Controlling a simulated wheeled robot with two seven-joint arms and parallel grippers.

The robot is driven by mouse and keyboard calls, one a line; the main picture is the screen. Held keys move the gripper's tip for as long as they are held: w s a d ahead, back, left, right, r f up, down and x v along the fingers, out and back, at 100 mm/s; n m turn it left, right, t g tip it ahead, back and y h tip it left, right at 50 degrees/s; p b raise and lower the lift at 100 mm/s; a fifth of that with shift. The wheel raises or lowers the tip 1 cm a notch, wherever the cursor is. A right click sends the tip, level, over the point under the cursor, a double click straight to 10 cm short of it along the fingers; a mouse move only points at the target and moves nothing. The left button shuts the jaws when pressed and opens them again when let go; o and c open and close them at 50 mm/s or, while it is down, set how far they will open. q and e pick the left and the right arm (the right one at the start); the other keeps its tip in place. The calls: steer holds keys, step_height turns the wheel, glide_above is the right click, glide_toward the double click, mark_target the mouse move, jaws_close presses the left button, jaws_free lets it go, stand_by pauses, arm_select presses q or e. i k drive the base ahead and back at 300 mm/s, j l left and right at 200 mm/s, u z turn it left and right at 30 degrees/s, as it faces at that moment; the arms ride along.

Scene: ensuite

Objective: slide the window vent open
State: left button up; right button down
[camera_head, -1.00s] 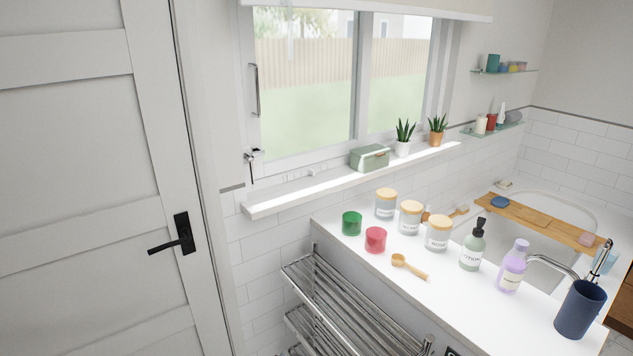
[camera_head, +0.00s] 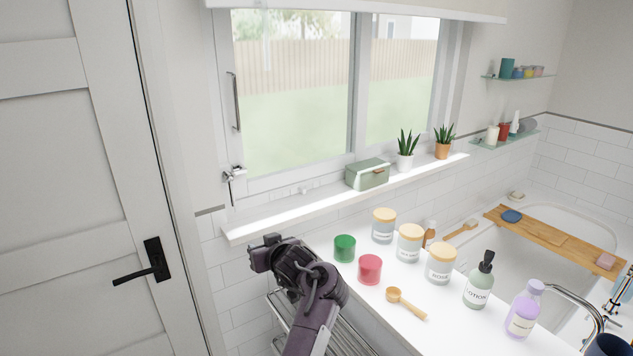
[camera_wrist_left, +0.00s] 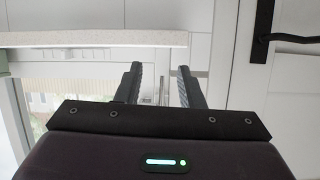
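The window (camera_head: 290,95) has a white frame and two glass panes, with a long upright bar handle (camera_head: 235,102) on its left side. A small metal latch (camera_head: 232,174) sits below that handle. I cannot tell which part is the vent; the panes look shut. My left gripper (camera_head: 262,252) is below the window sill at its left end, apart from the handle and latch. In the left wrist view its two fingers (camera_wrist_left: 161,85) stand apart with nothing between them. My right gripper is not in view.
The white sill (camera_head: 300,201) juts out above my left gripper and holds a green box (camera_head: 367,174) and two potted plants. Candles and jars stand on the counter (camera_head: 375,300). A metal rack (camera_head: 345,340) is below. A door (camera_head: 80,200) is at left.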

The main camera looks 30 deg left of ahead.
mark_target(303, 191)
steer(key=i, duration=1)
